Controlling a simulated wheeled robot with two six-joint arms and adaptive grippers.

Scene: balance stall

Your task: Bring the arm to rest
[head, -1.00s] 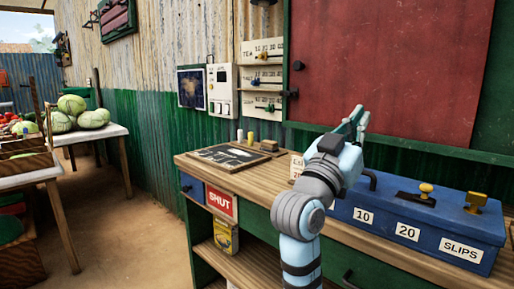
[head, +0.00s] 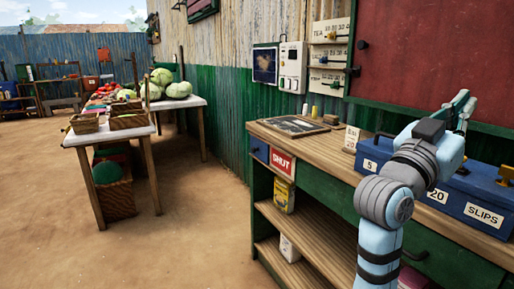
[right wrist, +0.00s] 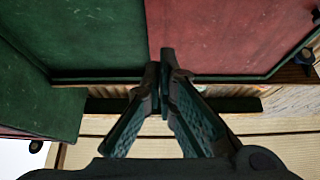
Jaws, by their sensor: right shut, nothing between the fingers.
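My right gripper (head: 461,107) is raised above the blue slips box on the counter, in front of the red and green shutter. In the right wrist view its two fingers (right wrist: 164,82) meet at the tips with nothing between them. My right arm (head: 390,200) rises from the bottom of the head view and hides part of the counter and box. My left gripper is in neither view.
The wooden counter (head: 300,142) carries the blue box (head: 470,203), a dark board (head: 293,126) and small cylinders. A SHUT sign (head: 282,162) is on its front. A produce table (head: 187,108) stands left. The dirt floor (head: 205,225) between them is clear.

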